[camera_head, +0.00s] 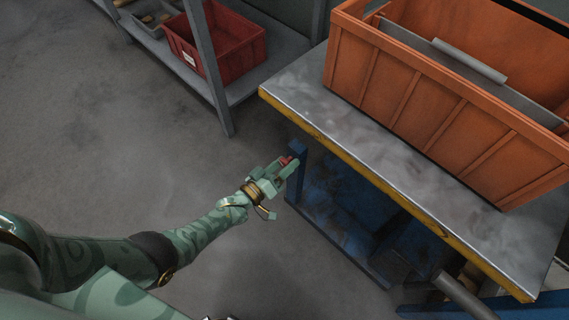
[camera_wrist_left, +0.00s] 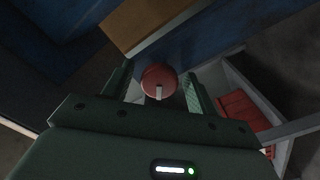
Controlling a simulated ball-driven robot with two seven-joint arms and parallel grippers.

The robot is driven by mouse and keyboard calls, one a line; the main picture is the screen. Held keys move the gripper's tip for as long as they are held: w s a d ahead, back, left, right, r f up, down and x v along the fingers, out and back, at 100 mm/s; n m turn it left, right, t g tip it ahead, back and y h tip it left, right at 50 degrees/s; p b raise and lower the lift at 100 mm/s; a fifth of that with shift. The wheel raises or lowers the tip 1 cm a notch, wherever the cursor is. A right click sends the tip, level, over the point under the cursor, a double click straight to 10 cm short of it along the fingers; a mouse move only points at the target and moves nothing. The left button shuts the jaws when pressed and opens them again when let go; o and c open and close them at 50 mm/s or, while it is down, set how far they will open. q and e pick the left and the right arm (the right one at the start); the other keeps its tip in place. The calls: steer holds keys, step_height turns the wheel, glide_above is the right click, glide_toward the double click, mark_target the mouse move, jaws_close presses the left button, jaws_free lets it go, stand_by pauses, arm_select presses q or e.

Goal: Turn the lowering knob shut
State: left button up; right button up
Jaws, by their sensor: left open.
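The lowering knob is a small round red knob (camera_head: 286,160) on the blue post (camera_head: 298,165) under the near left part of the metal-topped table. In the left wrist view the red knob (camera_wrist_left: 158,80) has a pale mark on its lower face. My left gripper (camera_head: 280,168) is at the knob in the head view. In the left wrist view my left gripper (camera_wrist_left: 160,92) is open, with one finger on each side of the knob. I cannot tell whether the fingers touch it. My right gripper is not in view.
The table (camera_head: 380,155) has a yellow edge and carries a large orange crate (camera_head: 440,100). A red bin (camera_head: 238,50) sits on a grey shelf (camera_head: 285,60) at the back. The floor (camera_head: 110,150) on the left is clear.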

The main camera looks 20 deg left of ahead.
arm_select(q)
steer(key=c, duration=1)
steer(key=shift+m, duration=0.5)
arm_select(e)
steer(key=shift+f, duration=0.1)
arm_select(q)
steer(key=m, duration=0.2)
steer(key=shift+m+b, duration=0.35)
steer(key=shift+m, duration=0.05)
steer(key=m+b, duration=0.1)
steer(key=m, duration=0.3)
steer(key=shift+m, duration=1.3)
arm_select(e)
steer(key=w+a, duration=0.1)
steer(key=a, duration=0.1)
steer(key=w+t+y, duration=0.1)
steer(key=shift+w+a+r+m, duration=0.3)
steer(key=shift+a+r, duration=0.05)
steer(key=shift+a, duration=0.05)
arm_select(q)
steer(key=shift+m, duration=0.4)
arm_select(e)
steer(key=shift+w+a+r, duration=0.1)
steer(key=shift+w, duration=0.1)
